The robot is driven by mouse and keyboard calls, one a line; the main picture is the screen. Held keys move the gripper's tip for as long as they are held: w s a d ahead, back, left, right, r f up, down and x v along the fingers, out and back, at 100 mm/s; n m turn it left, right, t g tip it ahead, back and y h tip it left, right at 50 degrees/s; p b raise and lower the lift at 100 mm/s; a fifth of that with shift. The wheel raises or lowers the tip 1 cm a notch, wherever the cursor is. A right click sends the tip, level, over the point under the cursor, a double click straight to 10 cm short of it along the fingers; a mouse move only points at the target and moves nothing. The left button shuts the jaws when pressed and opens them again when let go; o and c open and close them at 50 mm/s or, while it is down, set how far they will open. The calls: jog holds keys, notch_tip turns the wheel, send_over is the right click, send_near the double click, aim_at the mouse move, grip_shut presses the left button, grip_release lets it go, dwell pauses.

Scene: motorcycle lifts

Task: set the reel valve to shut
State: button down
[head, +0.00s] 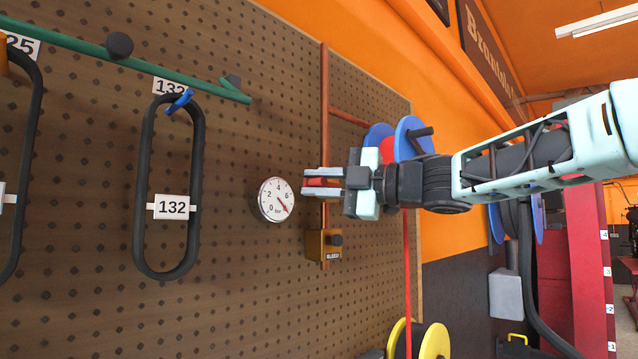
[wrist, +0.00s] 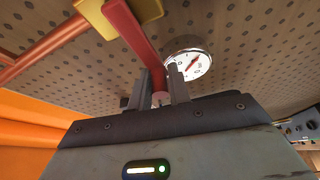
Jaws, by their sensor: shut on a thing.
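The reel valve shows in the wrist view as a yellow-brass body (wrist: 146,10) with a red lever (wrist: 135,35). The lever runs from the body down between my gripper's fingers (wrist: 160,88). In the wrist view it lies at a steep angle across the line of the copper pipe (wrist: 48,45). In the head view my gripper (head: 322,184) is at the pegboard, shut on the red lever (head: 317,182), just right of the pressure gauge (head: 276,200). The fingers hide part of the valve there. The gauge's red needle points to the lower right.
A brass block labelled BLEED (head: 322,246) with a dark knob sits below the valve. A black hose loop tagged 132 (head: 140,235) hangs at the left under a green bar (head: 75,45). Blue-flanged reels (head: 410,135) stand behind my gripper.

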jog(key=shift+f, duration=0.2)
jog(key=c, duration=1.4)
grip_release()
jog(key=shift+r, duration=0.1)
jog(key=shift+o, duration=0.2)
jog(key=shift+d, duration=0.1)
jog(key=b+v, duration=0.6)
jog(key=v, duration=1.1)
jog(key=shift+d+b, duration=0.15)
jog(key=shift+b, duration=0.15)
